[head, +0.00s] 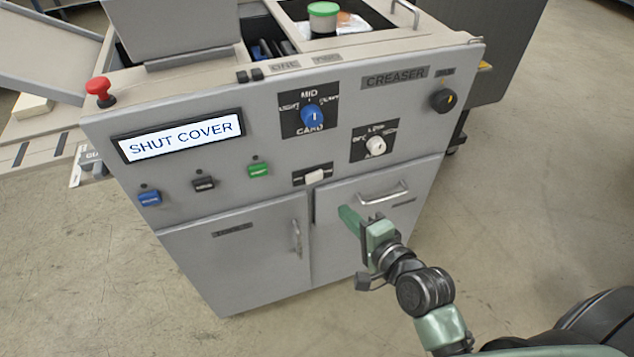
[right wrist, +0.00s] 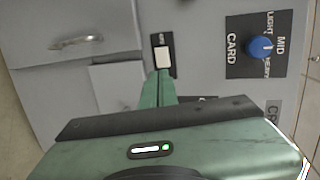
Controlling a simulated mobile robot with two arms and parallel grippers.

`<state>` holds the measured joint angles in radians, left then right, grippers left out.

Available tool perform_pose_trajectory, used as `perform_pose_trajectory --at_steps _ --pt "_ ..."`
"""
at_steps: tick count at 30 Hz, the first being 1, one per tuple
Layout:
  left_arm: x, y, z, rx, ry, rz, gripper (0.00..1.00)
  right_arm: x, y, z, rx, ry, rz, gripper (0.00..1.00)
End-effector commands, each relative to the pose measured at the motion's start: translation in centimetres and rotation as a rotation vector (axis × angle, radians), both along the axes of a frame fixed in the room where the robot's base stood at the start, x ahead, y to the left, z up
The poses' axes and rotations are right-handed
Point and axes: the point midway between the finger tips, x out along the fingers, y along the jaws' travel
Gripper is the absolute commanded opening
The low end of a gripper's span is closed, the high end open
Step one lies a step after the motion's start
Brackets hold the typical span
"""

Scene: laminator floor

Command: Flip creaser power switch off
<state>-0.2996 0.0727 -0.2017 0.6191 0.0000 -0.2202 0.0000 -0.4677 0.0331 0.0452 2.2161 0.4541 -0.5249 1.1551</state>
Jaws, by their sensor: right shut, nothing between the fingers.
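The creaser (head: 270,200) is a grey cabinet with a front control panel. Its white rocker switch (head: 314,177) sits on a black plate low on the panel, above the doors; which side is pressed in is too small to tell. The switch also shows in the right wrist view (right wrist: 163,57). My right gripper (head: 346,212) is shut and empty, in front of the cabinet, below and right of the switch in the head view. In the right wrist view its green fingertips (right wrist: 160,74) appear just below the switch plate; contact cannot be told. My left gripper is out of view.
A lit display (head: 180,135) reads "SHUT COVER". Around the switch are a blue knob (head: 312,115), a white knob (head: 376,145), a black knob (head: 443,100), a green button (head: 258,169) and a red mushroom button (head: 100,89). A door handle (head: 384,194) juts out near my gripper.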

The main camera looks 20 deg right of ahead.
Motion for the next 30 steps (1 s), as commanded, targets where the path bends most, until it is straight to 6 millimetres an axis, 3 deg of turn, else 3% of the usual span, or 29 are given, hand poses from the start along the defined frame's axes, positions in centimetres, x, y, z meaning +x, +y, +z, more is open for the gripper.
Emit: perform_pose_trajectory --at_steps 5,18,24,30 --pt "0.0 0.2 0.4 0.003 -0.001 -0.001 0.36 2.0 0.4 -0.5 0.0 -0.001 0.0 0.0" --pt "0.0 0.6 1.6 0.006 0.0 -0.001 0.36 10.5 2.1 -2.7 -0.001 -0.002 0.001 0.0" --pt "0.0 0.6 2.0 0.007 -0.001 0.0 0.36 12.6 2.4 -2.9 0.0 0.0 0.0 0.0" --pt "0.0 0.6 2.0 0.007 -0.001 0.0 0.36 13.1 2.5 -2.9 0.0 0.0 -0.001 0.0"
